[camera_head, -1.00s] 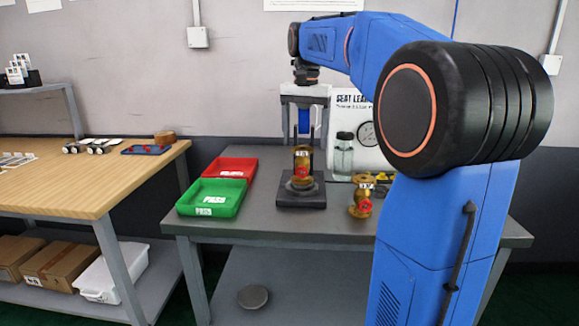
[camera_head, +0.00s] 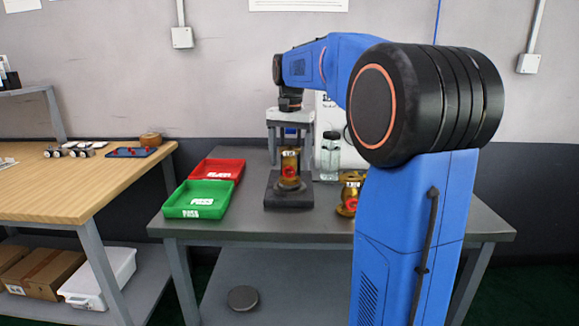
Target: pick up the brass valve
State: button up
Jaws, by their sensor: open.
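A brass valve (camera_head: 289,180) with a red part on its front and a pale label stands upright on a dark square stand (camera_head: 288,198) on the grey table. A second brass valve (camera_head: 349,190), also with red on it, stands on the table to the right, partly hidden behind my arm. My gripper (camera_head: 290,158) points down over the valve on the stand. Its pale fingers are apart, one on each side of the valve's upper part in this view. Whether they touch it or how they line up in depth cannot be told.
A green tray (camera_head: 197,212) and a red tray (camera_head: 218,180) are left of the stand. A clear bottle (camera_head: 330,160) stands behind it, with a white panel partly hidden by my arm. A wooden bench (camera_head: 70,190) is at the left. The table front is clear.

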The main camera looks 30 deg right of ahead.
notch_tip(320, 180, down, 4)
jog(key=shift+w+f, duration=0.1)
grip_shut()
dwell(0.4)
